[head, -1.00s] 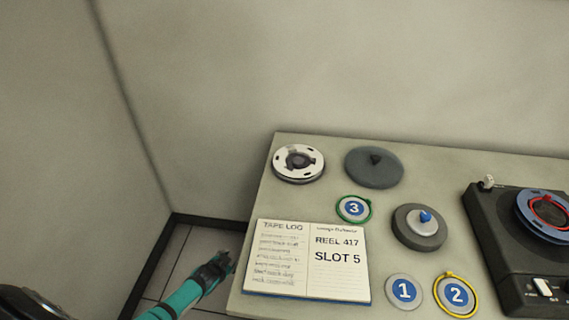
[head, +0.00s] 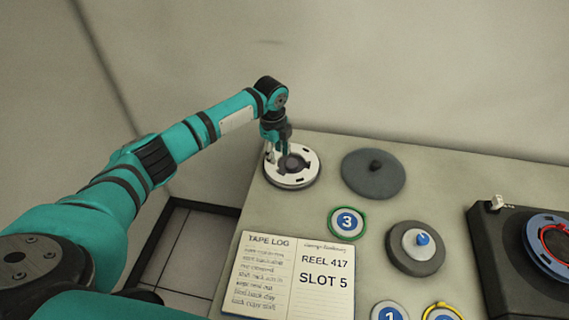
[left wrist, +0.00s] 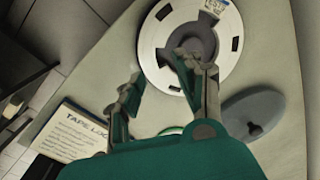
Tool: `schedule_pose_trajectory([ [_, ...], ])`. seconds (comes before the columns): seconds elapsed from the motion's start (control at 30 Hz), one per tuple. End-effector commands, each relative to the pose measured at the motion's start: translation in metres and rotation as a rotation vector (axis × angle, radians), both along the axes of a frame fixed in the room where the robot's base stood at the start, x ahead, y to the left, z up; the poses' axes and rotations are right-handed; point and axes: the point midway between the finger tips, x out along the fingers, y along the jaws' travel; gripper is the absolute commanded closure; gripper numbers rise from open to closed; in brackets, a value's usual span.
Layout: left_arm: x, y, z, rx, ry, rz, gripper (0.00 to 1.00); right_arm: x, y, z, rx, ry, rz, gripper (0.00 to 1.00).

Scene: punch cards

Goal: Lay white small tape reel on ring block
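A white tape reel (head: 291,182) with a dark three-armed centre lies flat at the table's back left corner. It also shows at the top of the left wrist view (left wrist: 233,58). My left gripper (head: 277,154) points down over the reel's back left part. In the left wrist view its two fingers (left wrist: 160,82) are spread, with nothing held between them. I cannot tell whether they touch the reel. A thick grey round block (head: 402,262) with a white top and blue knob stands to the right; I cannot tell if it is the ring block. My right gripper is out of view.
A dark disc with a knob (head: 360,180) lies right of the reel. An open log book (head: 290,285) and round numbered markers, one a green-rimmed 3 (head: 347,222), lie in front. A tape machine (head: 490,225) stands at right. Walls close off the left and back.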

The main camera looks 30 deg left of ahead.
Motion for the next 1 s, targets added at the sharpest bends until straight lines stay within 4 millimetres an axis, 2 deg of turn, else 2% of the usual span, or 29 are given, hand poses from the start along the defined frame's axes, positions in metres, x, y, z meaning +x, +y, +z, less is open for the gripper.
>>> schedule_pose_trajectory([
  [0.07,-0.010,-0.001,0.008,0.014,0.060,-0.078,0.65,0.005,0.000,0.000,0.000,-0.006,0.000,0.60],
  [0.17,-0.017,-0.002,0.009,0.017,0.095,-0.119,0.65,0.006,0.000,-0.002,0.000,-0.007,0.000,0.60],
  [0.43,-0.017,-0.002,-0.010,0.016,0.095,-0.120,0.65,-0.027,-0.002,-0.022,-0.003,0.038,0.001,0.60],
  [0.53,-0.017,-0.002,-0.021,0.017,0.094,-0.120,0.65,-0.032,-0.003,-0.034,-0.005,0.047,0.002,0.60],
  [0.67,-0.017,-0.002,-0.037,0.017,0.093,-0.119,0.65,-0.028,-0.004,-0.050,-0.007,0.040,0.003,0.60],
  [0.8,-0.017,-0.002,-0.053,0.016,0.092,-0.119,0.65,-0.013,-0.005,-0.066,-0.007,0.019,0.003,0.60],
  [0.87,-0.017,-0.002,-0.056,0.016,0.094,-0.118,0.65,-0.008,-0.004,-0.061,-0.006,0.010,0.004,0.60],
  [1.0,-0.017,-0.002,-0.071,0.015,0.094,-0.117,0.65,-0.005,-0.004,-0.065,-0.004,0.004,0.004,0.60],
])
